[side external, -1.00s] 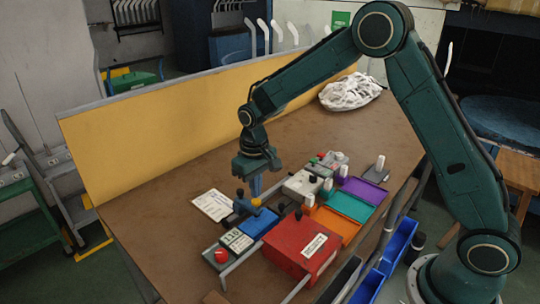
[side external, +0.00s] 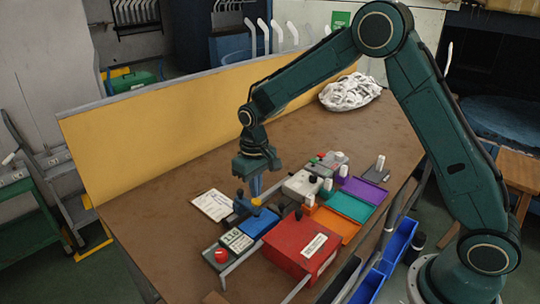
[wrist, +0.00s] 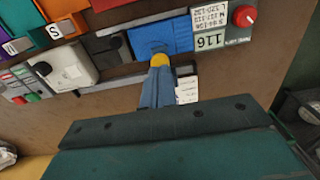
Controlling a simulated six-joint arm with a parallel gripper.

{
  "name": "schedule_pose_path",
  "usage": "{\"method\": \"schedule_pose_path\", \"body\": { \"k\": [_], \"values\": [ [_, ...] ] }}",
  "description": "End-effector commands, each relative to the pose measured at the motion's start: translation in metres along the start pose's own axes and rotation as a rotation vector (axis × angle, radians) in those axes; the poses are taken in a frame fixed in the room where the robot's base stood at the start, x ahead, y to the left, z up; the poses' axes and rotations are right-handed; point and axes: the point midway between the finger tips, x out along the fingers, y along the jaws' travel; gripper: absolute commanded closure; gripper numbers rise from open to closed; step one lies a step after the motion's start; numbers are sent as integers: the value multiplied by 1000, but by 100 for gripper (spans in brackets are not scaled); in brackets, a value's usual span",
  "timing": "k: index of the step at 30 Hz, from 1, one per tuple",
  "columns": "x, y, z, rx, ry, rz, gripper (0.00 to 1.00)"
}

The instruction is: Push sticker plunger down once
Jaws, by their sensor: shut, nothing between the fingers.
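A yellow round knob (side external: 256,202), which looks like the plunger's top, stands by a small dark blue device behind the blue pad (side external: 262,222). My gripper (side external: 256,193) points straight down at the knob with its blue fingers shut and empty. In the wrist view, the fingertips (wrist: 157,70) meet the yellow knob (wrist: 159,60) at the edge of the blue pad (wrist: 165,38). The tips seem to be at or just above the knob; whether they touch is hard to tell. The plunger's shaft is hidden.
A black knob (side external: 240,193) stands close left of the fingers. A white sheet (side external: 213,205) lies further left. A panel with a red button (side external: 221,256), a red box (side external: 300,243) and colored trays (side external: 350,207) crowd the front and right.

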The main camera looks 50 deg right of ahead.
Motion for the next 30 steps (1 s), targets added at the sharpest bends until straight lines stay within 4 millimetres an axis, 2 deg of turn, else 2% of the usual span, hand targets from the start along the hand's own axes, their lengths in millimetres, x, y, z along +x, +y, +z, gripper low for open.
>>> {"method": "schedule_pose_path", "body": {
  "k": [30],
  "values": [
    [12,0,0,0,-1,0,100]
  ]
}}
